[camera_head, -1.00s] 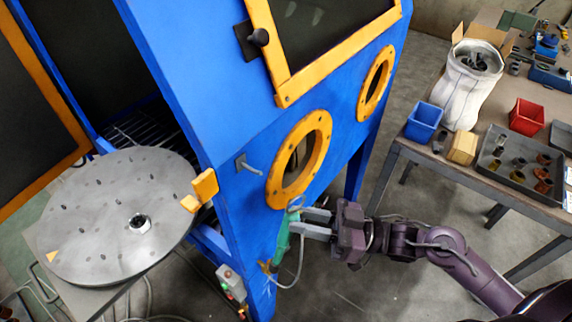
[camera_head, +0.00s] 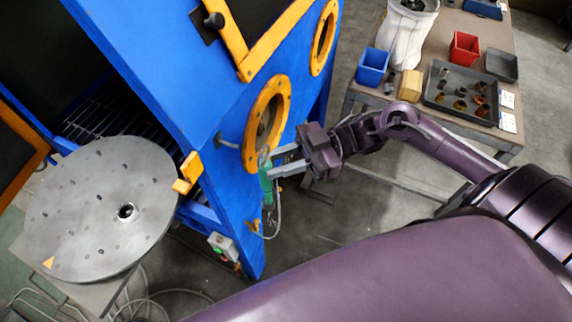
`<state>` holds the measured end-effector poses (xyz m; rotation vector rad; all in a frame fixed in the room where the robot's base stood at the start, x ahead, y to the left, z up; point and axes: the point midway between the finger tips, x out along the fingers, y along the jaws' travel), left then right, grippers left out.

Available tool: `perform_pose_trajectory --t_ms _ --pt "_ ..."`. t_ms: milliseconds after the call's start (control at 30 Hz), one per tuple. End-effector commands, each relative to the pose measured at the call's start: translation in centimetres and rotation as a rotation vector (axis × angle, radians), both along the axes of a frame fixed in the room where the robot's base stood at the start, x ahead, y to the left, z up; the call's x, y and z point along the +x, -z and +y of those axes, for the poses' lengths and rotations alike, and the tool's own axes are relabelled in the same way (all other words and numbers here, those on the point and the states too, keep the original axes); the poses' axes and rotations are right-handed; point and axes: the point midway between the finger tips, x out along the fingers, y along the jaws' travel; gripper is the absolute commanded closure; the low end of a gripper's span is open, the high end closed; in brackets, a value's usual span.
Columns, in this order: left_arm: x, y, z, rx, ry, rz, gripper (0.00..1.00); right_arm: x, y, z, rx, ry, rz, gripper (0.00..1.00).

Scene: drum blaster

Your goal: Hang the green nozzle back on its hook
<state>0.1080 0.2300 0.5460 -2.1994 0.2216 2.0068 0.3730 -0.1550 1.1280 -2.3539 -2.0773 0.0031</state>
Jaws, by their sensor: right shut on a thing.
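The green nozzle (camera_head: 266,183) is held upright in my right gripper (camera_head: 274,165), just in front of the blue cabinet's front panel. The gripper's two grey fingers come from the right and are shut on the nozzle's upper part. A hose hangs from the nozzle and loops below it. The small metal hook (camera_head: 227,141) sticks out of the blue panel, left of the lower orange ring. The nozzle is to the right of the hook and lower, apart from it. My left gripper is not in view.
The blue blasting cabinet (camera_head: 205,100) has orange-rimmed round ports (camera_head: 283,84). A round grey turntable (camera_head: 95,205) stands at the left. A control box (camera_head: 222,247) sits low on the cabinet. A workbench (camera_head: 490,30) with bins and a tray stands at the upper right.

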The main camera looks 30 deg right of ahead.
Motion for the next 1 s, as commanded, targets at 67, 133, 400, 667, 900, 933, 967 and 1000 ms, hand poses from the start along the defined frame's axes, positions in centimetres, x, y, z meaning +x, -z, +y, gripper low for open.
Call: perform_pose_trajectory --t_ms 67,133,400,667,900,933,967,1000 --pt "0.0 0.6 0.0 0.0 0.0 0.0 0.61 0.4 0.2 0.3 0.001 0.0 -0.004 1.0" --pt "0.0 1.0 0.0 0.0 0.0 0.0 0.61 0.8 0.2 0.6 0.002 0.0 -0.003 1.0" --pt "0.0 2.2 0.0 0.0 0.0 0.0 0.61 2.0 0.3 1.6 0.003 0.0 -0.003 1.0" --pt "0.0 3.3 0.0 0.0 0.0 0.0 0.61 3.2 0.5 2.6 0.002 -0.001 -0.003 1.0" --pt "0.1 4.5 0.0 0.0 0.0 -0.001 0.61 4.3 0.7 3.4 0.002 0.0 -0.003 1.0" --pt "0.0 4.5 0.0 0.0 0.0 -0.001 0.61 4.4 0.8 3.5 0.001 0.0 -0.002 1.0" --pt "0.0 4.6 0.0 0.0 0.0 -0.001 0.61 4.6 0.9 3.6 0.002 0.0 -0.002 1.0" --pt "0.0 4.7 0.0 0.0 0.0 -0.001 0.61 4.7 1.0 3.7 0.002 0.001 -0.002 1.0"
